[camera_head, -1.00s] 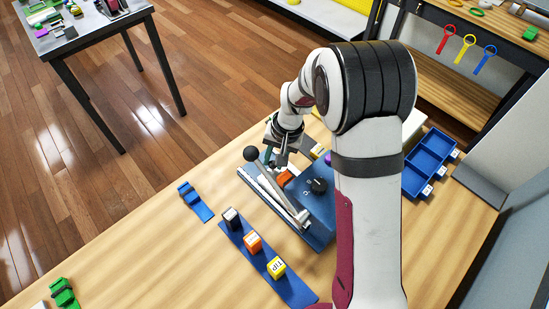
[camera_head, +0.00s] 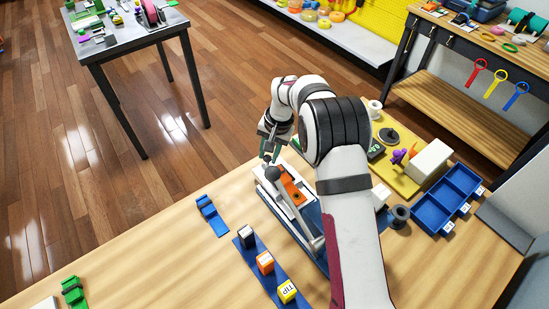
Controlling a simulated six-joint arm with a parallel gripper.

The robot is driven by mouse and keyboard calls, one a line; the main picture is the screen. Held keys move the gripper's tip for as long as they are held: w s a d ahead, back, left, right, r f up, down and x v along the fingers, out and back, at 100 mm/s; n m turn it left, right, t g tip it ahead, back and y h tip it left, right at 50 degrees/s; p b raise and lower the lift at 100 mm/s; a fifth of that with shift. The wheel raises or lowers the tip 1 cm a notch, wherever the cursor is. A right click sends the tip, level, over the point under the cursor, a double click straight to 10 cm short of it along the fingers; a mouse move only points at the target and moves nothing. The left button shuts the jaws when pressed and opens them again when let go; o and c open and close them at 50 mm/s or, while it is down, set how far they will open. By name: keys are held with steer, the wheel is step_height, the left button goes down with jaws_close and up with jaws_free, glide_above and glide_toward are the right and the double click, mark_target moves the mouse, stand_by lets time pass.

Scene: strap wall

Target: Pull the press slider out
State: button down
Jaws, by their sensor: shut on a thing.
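The press (camera_head: 308,228) stands on the table on a blue base, partly hidden by my arm. Its lever (camera_head: 302,219) runs along the left side and ends in a dark ball knob (camera_head: 272,173). The pale slider (camera_head: 272,186) with an orange piece (camera_head: 291,188) on it shows at the press's far end. My gripper (camera_head: 267,156) is shut at this far end, just behind the knob. It appears to hold the slider's end, but the knob partly hides the contact.
A blue clip (camera_head: 212,216) lies farther left. Right of my arm are a blue compartment tray (camera_head: 433,216), a yellow board (camera_head: 410,186) and a dark spool-like piece (camera_head: 399,216).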

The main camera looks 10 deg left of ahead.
steer(key=shift+w+a+r, duration=0.1)
steer(key=shift+w+a, duration=0.05)
steer(key=shift+a, duration=0.1)
steer(key=c, duration=0.9)
jaws_free()
steer(key=shift+d, duration=0.1)
steer(key=d+r, duration=0.1)
steer(key=r, duration=0.4)
steer(key=d+r, duration=0.1)
steer(key=r, duration=0.4)
steer(key=d+r, duration=0.1)
steer(key=r, duration=0.4)
steer(key=shift+s+r, duration=0.2)
steer(key=shift+s, duration=0.15)
